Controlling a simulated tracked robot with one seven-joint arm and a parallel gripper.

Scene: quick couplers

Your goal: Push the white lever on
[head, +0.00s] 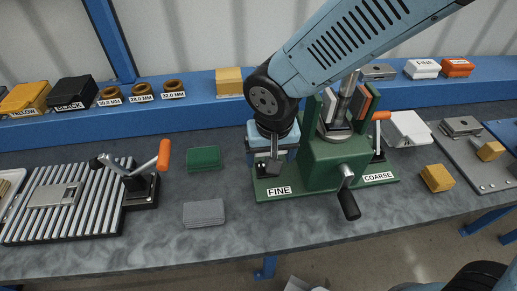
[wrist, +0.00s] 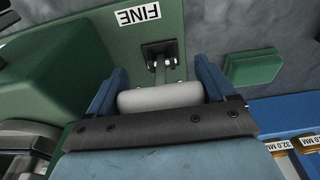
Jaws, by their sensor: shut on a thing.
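The white lever (wrist: 160,97) shows in the wrist view as a white cylindrical handle on a metal stem, hinged in a dark bracket beside the FINE label (wrist: 138,14). My gripper (wrist: 161,72) has its two blue fingers at the two ends of the handle and is shut on it. In the head view my gripper (head: 271,156) is at the left end of the green fixture (head: 325,165), above the FINE label (head: 279,191). There the white handle is hidden by my gripper, and only a metal part low at the bracket shows.
A black-handled crank (head: 347,195) sticks out of the fixture's front. An orange lever (head: 380,120) stands by the COARSE label. A green block (head: 204,158) and a grey plate (head: 204,213) lie to the left, near an orange-handled clamp (head: 163,156). A blue shelf (head: 200,110) runs behind.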

